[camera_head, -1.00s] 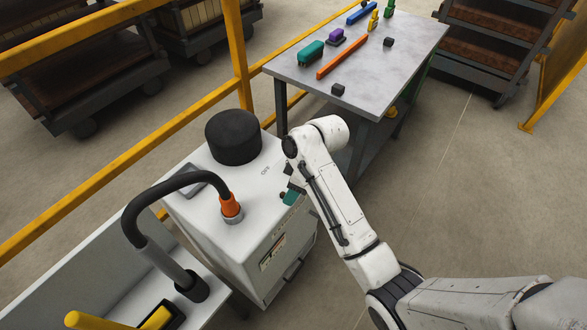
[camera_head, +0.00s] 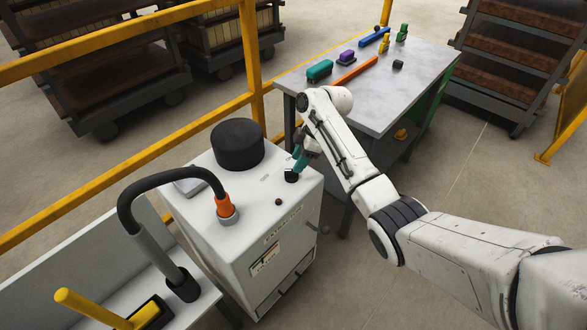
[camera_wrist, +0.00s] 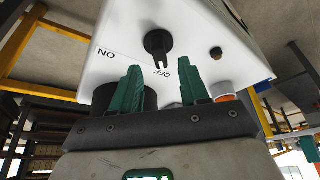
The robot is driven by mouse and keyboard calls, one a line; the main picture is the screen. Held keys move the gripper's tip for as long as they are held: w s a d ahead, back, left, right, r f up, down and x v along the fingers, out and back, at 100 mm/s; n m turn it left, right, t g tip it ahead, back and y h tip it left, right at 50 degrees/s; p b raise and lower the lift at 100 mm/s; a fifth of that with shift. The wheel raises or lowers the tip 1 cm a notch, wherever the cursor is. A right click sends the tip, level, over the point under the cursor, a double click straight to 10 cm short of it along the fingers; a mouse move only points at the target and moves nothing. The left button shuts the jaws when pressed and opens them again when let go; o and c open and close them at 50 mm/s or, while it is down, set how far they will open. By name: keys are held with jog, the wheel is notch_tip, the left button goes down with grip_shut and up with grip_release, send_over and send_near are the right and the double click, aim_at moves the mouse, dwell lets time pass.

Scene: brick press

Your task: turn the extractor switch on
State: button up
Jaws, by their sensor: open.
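The extractor (camera_head: 255,240) is a white cabinet at the lower middle of the head view. Its switch (camera_head: 291,177) is a black rotary knob on the top near the right corner. In the wrist view, the knob (camera_wrist: 159,42) has a bar pointing towards the OFF mark; the ON mark is to the left. My gripper (camera_head: 300,160) has teal fingers and is at the knob in the head view, partly hidden by my arm. In the wrist view, my gripper (camera_wrist: 162,78) is open and empty, with the knob beyond the gap between its fingertips. I see no contact.
A black cylinder (camera_head: 237,143) and a hose with an orange connector (camera_head: 223,204) stand on the cabinet top. A small dark button or lamp (camera_head: 278,202) is near the knob. A grey table (camera_head: 410,85) with coloured parts is behind my arm. A yellow rail (camera_head: 120,150) runs along the left.

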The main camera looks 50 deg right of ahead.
aim_at(291, 174)
jog(key=shift+x, duration=2.3)
grip_shut()
